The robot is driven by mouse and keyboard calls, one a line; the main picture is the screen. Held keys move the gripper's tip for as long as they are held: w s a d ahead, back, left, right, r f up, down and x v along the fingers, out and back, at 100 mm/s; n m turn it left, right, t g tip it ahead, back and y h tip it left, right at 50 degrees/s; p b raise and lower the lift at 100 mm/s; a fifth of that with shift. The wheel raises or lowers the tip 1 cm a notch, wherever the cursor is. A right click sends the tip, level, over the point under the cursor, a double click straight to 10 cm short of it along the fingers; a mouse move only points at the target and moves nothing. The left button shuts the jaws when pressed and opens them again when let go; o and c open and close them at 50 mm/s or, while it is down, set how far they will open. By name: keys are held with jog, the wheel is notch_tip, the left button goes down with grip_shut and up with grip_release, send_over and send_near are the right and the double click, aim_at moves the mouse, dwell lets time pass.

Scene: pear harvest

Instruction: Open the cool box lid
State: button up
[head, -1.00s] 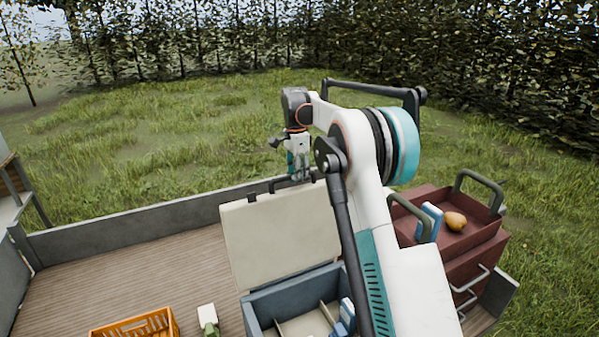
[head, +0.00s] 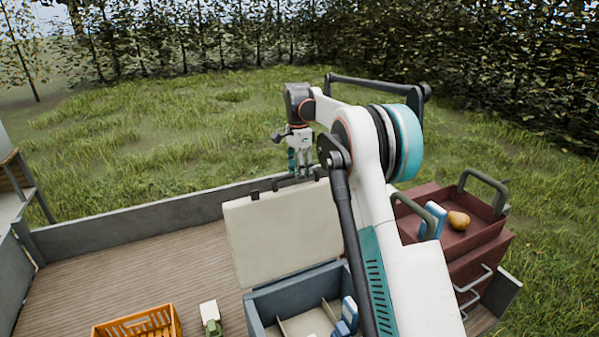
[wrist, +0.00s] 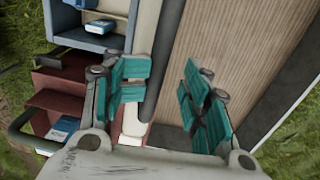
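The cool box (head: 260,308) is a blue-grey box with inner dividers in the lower middle of the head view. Its pale lid (head: 280,238) stands raised, close to upright, at the back of the box. My gripper (head: 300,174) points down at the top edge of the lid, by its dark handle, which is partly hidden. In the wrist view my gripper (wrist: 163,100) has its teal finger pads wide apart with nothing held between them. The box interior also shows at the top left of the wrist view (wrist: 85,42).
A dark red drawer cabinet (head: 462,232) with a pear (head: 458,220) and a blue pack (head: 432,222) stands right of my arm. An orange crate (head: 135,326) and a white-green item (head: 210,316) lie left of the cool box. The wooden deck behind them is clear.

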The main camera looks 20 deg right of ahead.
dwell(0.3)
notch_tip(320, 180, up, 12)
jog(key=shift+w, duration=0.35)
dwell(0.6)
jog(key=s+a+f+n+t+b, duration=0.25)
jog(key=s+a+n+b, duration=0.3)
jog(key=s, duration=0.55)
jog(key=s+a+f+n+t+b, duration=0.25)
jog(key=s+a+n+b, duration=0.35)
jog(key=s, duration=0.5)
jog(key=s+a+f+n+t+b, duration=0.3)
jog(key=s+f+n+b, duration=0.3)
jog(key=s+f, duration=1.6)
jog(key=f+b, duration=0.1)
jog(key=b, duration=0.2)
jog(key=shift+f, duration=0.4)
